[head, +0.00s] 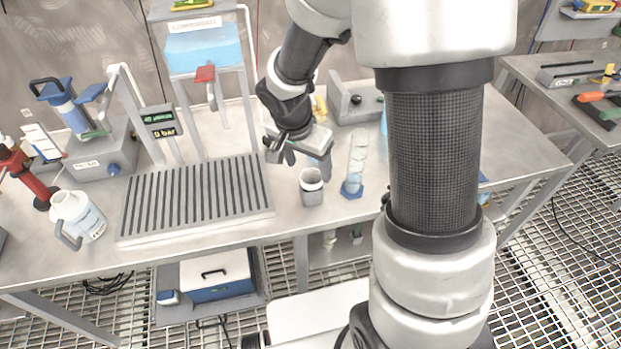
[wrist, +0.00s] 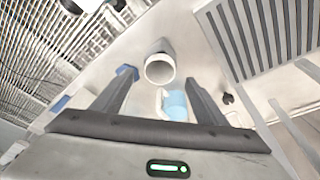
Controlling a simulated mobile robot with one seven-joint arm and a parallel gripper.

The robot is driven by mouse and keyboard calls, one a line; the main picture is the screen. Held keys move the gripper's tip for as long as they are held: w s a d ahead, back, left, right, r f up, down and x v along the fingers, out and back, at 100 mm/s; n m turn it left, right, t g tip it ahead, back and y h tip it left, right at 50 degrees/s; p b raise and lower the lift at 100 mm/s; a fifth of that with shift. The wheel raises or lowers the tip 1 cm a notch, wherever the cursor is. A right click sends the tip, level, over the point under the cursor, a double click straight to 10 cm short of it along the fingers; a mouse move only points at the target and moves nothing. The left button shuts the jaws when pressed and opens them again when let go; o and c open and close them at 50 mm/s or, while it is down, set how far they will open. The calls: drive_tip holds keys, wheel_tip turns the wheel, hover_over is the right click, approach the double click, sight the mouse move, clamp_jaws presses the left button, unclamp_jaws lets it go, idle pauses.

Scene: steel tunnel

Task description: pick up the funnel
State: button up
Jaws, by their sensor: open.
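My gripper (head: 306,162) is open above the bench, just behind a grey cup-like vessel with a white rim (head: 312,187). In the wrist view the two fingers (wrist: 157,92) are spread with nothing held between them. The vessel's round opening (wrist: 159,66) shows beyond the fingertips. A pale blue and white piece (wrist: 172,105) lies lower between the fingers and may be the funnel; its shape is partly cut off by my gripper. I cannot make out a clear funnel in the head view, where my gripper and arm hide part of the bench.
A clear measuring cylinder with a blue base (head: 355,165) stands right of the vessel. A slotted drain grid (head: 195,198) is to the left, with a white jug (head: 78,216) beyond it. A grey block (head: 352,100) stands behind. The bench's front edge is close.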

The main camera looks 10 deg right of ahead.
sight(311, 177)
drive_tip(key=x, duration=0.4)
drive_tip(key=c, duration=1.1)
drive_tip(key=shift+r+p, duration=0.65)
drive_tip(key=shift+r, duration=4.35)
drive_tip(key=shift+c, duration=0.3)
